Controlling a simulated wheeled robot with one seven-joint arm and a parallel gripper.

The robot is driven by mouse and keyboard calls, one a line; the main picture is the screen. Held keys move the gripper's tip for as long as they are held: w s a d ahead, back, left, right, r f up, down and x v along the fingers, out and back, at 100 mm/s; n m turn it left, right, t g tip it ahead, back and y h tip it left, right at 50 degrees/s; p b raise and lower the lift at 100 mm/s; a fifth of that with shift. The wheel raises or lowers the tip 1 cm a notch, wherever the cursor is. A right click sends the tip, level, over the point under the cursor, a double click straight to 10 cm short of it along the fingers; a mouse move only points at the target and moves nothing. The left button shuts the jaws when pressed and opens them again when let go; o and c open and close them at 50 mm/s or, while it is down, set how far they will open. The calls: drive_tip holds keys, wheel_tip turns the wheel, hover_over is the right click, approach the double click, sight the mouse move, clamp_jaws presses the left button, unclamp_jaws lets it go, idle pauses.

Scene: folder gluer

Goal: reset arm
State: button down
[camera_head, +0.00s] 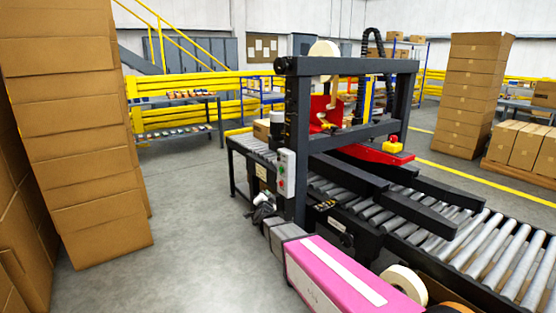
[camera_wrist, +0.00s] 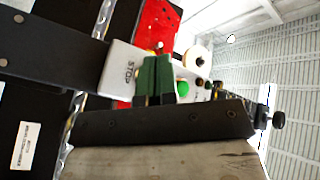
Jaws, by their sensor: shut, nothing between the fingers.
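My gripper (camera_head: 262,210) is at the end of my arm, low and just left of the machine's front post in the head view. In the wrist view its green fingers (camera_wrist: 156,66) are together with nothing between them. They point toward a pale control box (camera_wrist: 125,68) marked STOP, with a green button (camera_wrist: 183,89) beside the fingers. The fingers overlap the box in the picture; I cannot tell whether they touch it. The same control box (camera_head: 287,173) shows in the head view on the machine's post, with red and green buttons.
The taping machine (camera_head: 345,67) and its roller conveyor (camera_head: 480,246) fill the right. A tall carton stack (camera_head: 85,130) stands on the left. Grey floor (camera_head: 190,240) is clear between them. Yellow rails (camera_head: 185,85) and a parts table (camera_head: 180,101) are behind.

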drive_tip(key=s+d+f+n+g+y, duration=0.3)
drive_tip(key=s+d+f+n+g, duration=0.65)
drive_tip(key=s+d, duration=0.45)
drive_tip(key=s+d+f+g+h, duration=0.1)
drive_tip(key=s+d+g, duration=0.3)
drive_tip(key=s, duration=0.4)
drive_tip(key=s+d+f+g+h, duration=0.2)
drive_tip(key=s+d+g, duration=0.3)
drive_tip(key=s, duration=0.4)
drive_tip(key=shift+s+d, duration=0.25)
drive_tip(key=shift+d, duration=0.5)
